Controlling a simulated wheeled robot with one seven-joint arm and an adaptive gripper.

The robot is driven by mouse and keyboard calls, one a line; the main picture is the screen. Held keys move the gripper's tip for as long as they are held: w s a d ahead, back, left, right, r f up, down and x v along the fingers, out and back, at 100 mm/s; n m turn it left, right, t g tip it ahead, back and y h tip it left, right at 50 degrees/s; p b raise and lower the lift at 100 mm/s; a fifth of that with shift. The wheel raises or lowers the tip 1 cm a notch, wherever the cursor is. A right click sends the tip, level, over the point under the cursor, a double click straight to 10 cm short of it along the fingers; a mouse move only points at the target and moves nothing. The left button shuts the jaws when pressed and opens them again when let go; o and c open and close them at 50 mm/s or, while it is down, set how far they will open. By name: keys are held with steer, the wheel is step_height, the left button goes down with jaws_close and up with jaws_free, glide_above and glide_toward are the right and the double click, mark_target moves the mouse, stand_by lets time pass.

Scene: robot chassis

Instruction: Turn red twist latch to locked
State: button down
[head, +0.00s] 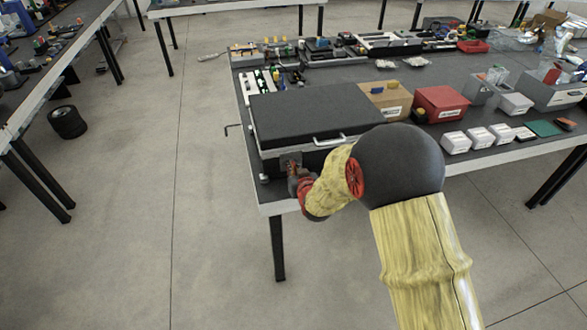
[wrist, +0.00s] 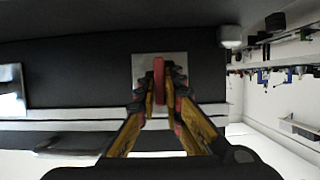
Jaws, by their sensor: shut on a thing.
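The red twist latch (wrist: 159,68) sits on a pale square plate (wrist: 139,66) on the front face of a dark case. In the wrist view my gripper (wrist: 160,85) has its fingers closed on either side of the latch, whose red bar runs up and down in that picture. In the head view my gripper (head: 297,182) is at the left part of the case front. The plate (head: 290,160) shows just above it there, and the latch is mostly hidden by the fingers. The case (head: 315,116) has a closed black lid.
A silver handle (head: 330,140) stands out from the case front, right of my gripper, close to my arm. A cardboard box (head: 384,98), a red bin (head: 440,103) and several white boxes (head: 455,142) stand to the right.

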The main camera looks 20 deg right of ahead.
stand_by(0.6)
steer(key=m+y, duration=0.2)
steer(key=m, duration=0.1)
steer(key=shift+d+p, duration=0.2)
steer(key=shift+p, duration=0.2)
steer(key=m+y+p, duration=0.1)
steer(key=m, duration=0.1)
steer(key=m+t+y+p, duration=0.1)
steer(key=m, duration=0.1)
steer(key=shift+d+f+y, duration=0.1)
steer(key=shift+y, duration=0.3)
steer(key=m+y+p, duration=0.1)
steer(key=m, duration=0.2)
steer(key=shift+f+t, duration=0.1)
steer(key=shift+t, duration=0.3)
steer(key=shift+f+m+t+y, duration=0.1)
steer(key=shift+m+t+y, duration=0.45)
steer(key=shift+m, duration=1.15)
steer(key=c, duration=1.9)
jaws_free()
